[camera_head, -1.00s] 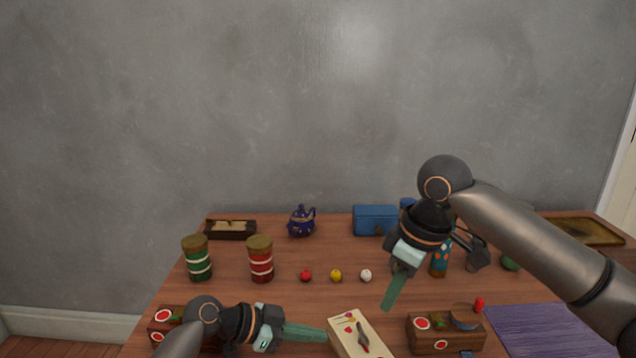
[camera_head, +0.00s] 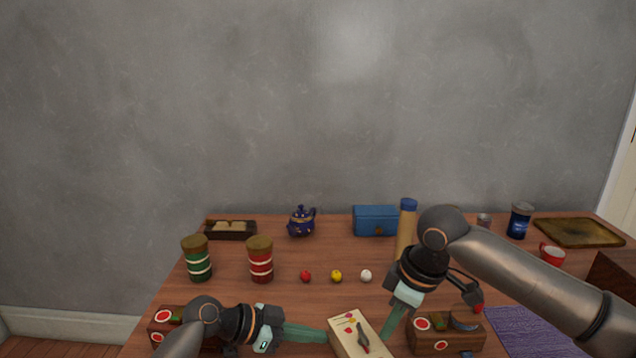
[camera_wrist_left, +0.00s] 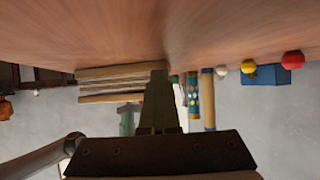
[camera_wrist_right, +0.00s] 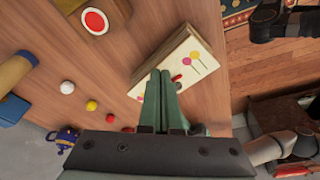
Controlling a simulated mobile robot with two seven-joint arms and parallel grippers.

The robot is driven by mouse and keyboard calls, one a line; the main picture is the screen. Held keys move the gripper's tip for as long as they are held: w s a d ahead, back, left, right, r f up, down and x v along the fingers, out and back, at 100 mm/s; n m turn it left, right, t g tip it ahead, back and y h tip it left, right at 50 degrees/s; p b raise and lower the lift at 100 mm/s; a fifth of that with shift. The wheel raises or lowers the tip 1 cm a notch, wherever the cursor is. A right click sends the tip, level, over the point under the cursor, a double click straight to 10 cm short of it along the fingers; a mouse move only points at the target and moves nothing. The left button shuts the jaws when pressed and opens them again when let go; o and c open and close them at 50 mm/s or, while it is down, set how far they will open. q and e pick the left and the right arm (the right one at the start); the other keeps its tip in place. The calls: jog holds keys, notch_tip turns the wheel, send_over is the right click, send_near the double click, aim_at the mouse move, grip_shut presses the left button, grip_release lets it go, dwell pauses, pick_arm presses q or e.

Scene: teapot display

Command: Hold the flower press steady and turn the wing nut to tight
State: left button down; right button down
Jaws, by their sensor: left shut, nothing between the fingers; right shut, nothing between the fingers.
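The flower press (camera_head: 345,325) is a cream block with painted flowers at the table's front. The left wrist view shows the layered edge of the press (camera_wrist_left: 105,82) by the fingers. My right gripper (camera_head: 385,337) is shut and empty, tips pointing down just right of the wing nut. In the right wrist view its fingers overlap the press face (camera_wrist_right: 205,52) and partly hide the nut area.
Wooden boxes with red-and-white rounds flank the press, one on the right (camera_head: 450,337). Small red, yellow and white balls (camera_head: 366,276) lie behind it. Green and red jars (camera_head: 260,262), a blue teapot (camera_head: 300,222) and a tan cylinder (camera_head: 405,235) stand farther back.

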jog(key=shift+a, duration=0.6)
dwell(0.9)
jog(key=shift+s+a, duration=0.15)
jog(key=shift+s, duration=0.25)
jog(key=shift+s+a, duration=0.25)
jog(key=shift+s, duration=0.1)
jog(key=shift+s+a, duration=0.15)
dwell(0.5)
dwell(0.4)
jog(key=shift+s+d, duration=0.25)
jog(key=shift+r, duration=0.15)
jog(key=v, duration=0.3)
jog(key=a+v, duration=0.1)
jog(key=v, duration=0.1)
jog(key=shift+w+r, duration=0.3)
jog(key=shift+r, duration=0.1)
